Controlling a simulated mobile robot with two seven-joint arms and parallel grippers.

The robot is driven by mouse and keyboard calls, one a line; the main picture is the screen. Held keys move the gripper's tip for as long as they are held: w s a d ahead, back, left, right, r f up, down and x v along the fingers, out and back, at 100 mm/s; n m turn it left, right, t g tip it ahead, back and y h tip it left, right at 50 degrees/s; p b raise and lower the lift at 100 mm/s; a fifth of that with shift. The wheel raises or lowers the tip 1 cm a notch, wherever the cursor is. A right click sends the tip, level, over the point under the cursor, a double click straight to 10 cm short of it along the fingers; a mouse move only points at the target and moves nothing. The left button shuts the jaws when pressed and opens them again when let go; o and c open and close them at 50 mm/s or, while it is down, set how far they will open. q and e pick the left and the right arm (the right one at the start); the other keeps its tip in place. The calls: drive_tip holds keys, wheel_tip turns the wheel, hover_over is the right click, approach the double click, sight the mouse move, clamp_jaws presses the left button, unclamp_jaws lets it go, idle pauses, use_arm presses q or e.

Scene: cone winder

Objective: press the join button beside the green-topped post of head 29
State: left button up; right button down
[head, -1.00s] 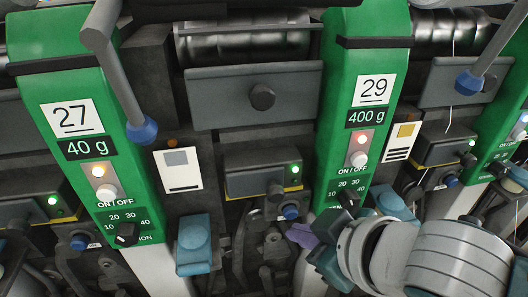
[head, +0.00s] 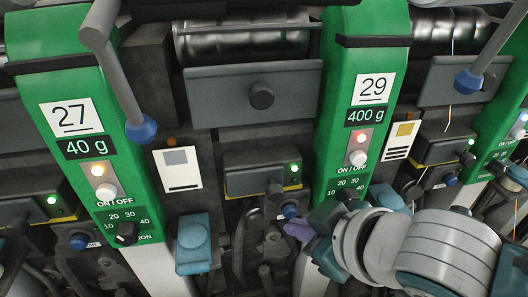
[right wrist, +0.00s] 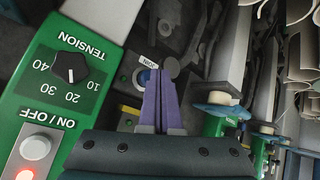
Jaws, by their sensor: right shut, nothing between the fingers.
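The green-topped post of head 29 (head: 338,130) stands right of centre in the head view, with a red light over its white on/off button. A blue join button (head: 290,211) sits low, just left of this post. In the right wrist view the picture is upside down; the blue button (right wrist: 140,79) shows beside the post (right wrist: 30,85), partly behind my fingers. My right gripper (head: 296,230) is shut and empty, its purple fingertips (right wrist: 160,76) close to the button. I cannot tell whether they touch it. My left gripper is not in view.
The green post of head 27 (head: 125,180) stands at the left. A light-blue part (head: 194,245) sticks out left of my gripper. A grey lever with a blue knob (head: 467,82) hangs at upper right. The tension knob (right wrist: 69,67) lies close to my fingers.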

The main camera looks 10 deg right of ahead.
drive_tip(key=shift+w, duration=0.45)
idle(0.4)
idle(0.3)
drive_tip(key=shift+s+p, duration=0.5)
drive_tip(key=shift+s, duration=0.35)
drive_tip(key=s+p, duration=0.2)
drive_tip(key=s, duration=0.3)
